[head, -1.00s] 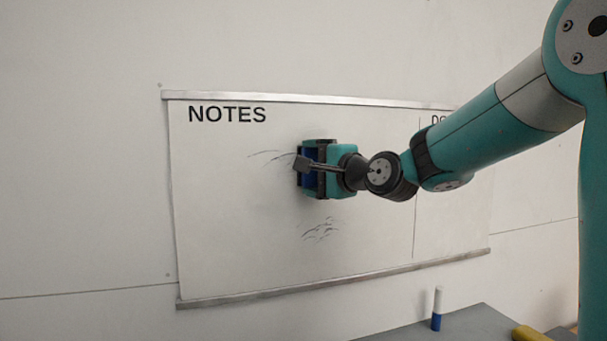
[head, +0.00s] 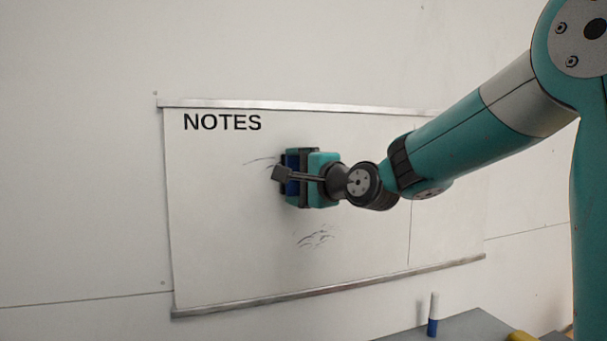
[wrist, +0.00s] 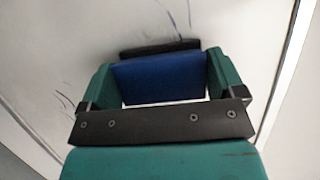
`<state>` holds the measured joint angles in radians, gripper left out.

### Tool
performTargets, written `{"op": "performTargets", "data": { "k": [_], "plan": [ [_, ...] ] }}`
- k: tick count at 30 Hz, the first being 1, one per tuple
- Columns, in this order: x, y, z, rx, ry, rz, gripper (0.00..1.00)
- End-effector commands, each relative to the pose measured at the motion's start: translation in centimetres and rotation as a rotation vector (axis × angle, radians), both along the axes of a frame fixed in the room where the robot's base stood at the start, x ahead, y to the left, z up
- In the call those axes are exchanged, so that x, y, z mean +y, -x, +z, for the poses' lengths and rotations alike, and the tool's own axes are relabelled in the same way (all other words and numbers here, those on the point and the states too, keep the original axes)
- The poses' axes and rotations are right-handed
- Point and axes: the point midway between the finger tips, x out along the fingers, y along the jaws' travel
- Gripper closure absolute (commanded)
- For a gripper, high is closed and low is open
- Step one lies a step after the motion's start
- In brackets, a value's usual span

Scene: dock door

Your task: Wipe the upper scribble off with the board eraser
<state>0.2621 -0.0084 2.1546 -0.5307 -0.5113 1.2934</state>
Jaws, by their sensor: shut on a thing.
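My gripper (head: 298,178) is shut on the blue board eraser (head: 292,165) in front of the whiteboard. In the wrist view the eraser (wrist: 160,77) sits between the two teal fingers, its dark pad (wrist: 160,48) facing the board. The pad is at or very near the board; I cannot tell whether it touches. The upper scribble (head: 258,162) shows as a few thin strokes just left of the gripper, which may hide more of it. Dark strokes also show on the board in the wrist view, beyond and left of the eraser.
The whiteboard (head: 220,220) has a printed NOTES heading (head: 222,122) and a metal bottom rail (head: 240,300). A lower scribble (head: 315,238) lies below the gripper. A white and blue marker (head: 433,315) stands on a grey surface (head: 465,325) at lower right, near a yellow object (head: 522,337).

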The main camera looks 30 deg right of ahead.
Motion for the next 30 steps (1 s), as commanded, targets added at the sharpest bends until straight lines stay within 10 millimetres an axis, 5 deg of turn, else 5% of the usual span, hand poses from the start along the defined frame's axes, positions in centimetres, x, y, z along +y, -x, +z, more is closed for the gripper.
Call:
{"op": "performTargets", "data": {
  "k": [30],
  "plan": [
    [6.9,-1.3,0.0,0.001,0.001,0.001,0.31]
  ]
}}
